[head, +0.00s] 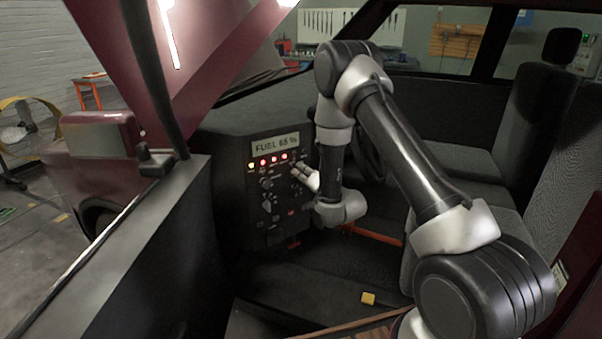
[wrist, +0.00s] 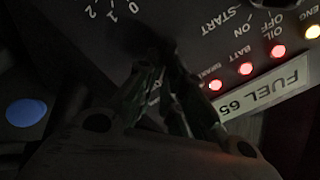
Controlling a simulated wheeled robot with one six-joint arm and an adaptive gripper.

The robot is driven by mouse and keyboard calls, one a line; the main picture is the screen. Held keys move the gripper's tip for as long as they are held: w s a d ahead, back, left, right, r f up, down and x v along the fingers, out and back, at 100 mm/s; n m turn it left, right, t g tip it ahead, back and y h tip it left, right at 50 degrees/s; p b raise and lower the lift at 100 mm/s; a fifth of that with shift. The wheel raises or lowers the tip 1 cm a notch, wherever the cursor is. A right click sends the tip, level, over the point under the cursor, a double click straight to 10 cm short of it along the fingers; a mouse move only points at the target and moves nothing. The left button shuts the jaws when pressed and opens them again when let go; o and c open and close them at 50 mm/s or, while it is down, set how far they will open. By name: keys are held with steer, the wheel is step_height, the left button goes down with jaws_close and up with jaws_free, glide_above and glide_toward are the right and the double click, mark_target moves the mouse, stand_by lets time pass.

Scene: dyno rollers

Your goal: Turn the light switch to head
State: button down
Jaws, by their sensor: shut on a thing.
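My gripper (head: 296,172) is up against the dark control panel (head: 232,165), below and to the right of the display. In the wrist view the two fingers (wrist: 165,68) are close together on a dark knob (wrist: 150,42), which is in shadow and mostly covered by them. The marks 0, 1 and 2 show beside it, to the upper left. The knob's name and pointer cannot be read, and I see no HEAD mark. I cannot tell from its label whether this is the light switch.
Lit red lamps (wrist: 278,51) and a yellow one (wrist: 313,32) sit near the OFF, ON and START marks. A yellow block (head: 368,298) lies on the floor. The steering wheel (head: 366,150) and seats are behind my arm.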

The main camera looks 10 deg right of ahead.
steer(key=m, duration=0.5)
steer(key=shift+w+d+f+m, duration=0.2)
steer(key=shift+f+m, duration=0.1)
stand_by(0.4)
steer(key=c, duration=1.5)
jaws_free()
steer(key=shift+c, duration=0.2)
steer(key=shift+f, duration=0.1)
steer(key=v, duration=1.2)
